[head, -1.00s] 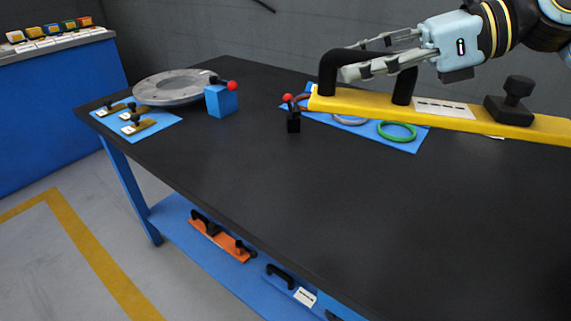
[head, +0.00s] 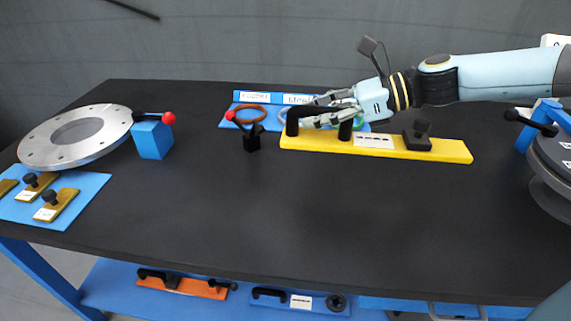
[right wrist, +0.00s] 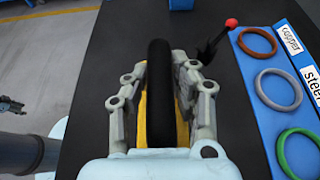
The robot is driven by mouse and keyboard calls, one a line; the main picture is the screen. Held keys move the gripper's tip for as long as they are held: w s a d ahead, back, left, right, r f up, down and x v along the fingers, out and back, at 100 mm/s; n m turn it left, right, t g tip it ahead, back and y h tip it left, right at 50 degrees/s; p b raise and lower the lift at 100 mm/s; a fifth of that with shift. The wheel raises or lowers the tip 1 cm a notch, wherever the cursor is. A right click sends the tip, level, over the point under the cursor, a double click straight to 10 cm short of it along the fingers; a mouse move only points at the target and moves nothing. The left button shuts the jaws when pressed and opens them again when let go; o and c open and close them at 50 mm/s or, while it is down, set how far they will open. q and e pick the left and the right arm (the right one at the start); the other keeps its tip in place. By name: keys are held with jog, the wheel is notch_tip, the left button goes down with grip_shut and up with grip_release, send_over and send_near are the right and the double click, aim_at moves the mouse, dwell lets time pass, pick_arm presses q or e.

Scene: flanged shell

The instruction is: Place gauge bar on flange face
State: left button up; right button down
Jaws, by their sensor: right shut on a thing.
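The gauge bar (head: 375,147) is a long yellow bar with black handles, a white label and a black knob block. My right gripper (head: 318,117) has its fingers shut around the bar's black handle at the left end. The right wrist view shows the black handle (right wrist: 160,95) between both fingers, with yellow on either side. I cannot tell whether the bar touches the table or hangs just above it. A grey round flange (head: 120,130) with bolt holes lies at the table's left end, its upper face bare. My left gripper does not show clearly in either view.
A blue block (head: 153,141) with a red-knobbed lever stands beside the flange. A small black clamp (head: 251,138) with a red knob stands left of the bar. A blue mat (head: 232,121) with rings lies behind. Grey round equipment (head: 552,160) is at right. The front table is clear.

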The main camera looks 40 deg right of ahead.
aim_at(284, 138)
jog(key=a+f+b, duration=0.1)
jog(key=b, duration=0.1)
jog(key=w+a+f+b, duration=0.1)
jog(key=a+b, duration=0.1)
jog(key=w+a+f+b, duration=0.1)
jog(key=f+b, duration=0.1)
jog(key=shift+w+a+b, duration=0.15)
jog(key=shift+w+b, duration=0.1)
jog(key=shift+b, duration=0.05)
jog(key=w+a+f+b, duration=0.1)
jog(key=f, duration=0.1)
jog(key=w+a+f+b, duration=0.1)
jog(key=a+f, duration=0.1)
jog(key=f, duration=0.1)
jog(key=w+a+f+b, duration=0.1)
jog(key=a+f, duration=0.1)
jog(key=shift+w+a+f, duration=0.15)
jog(key=shift+w+a, duration=0.1)
jog(key=c, duration=1.1)
grip_release()
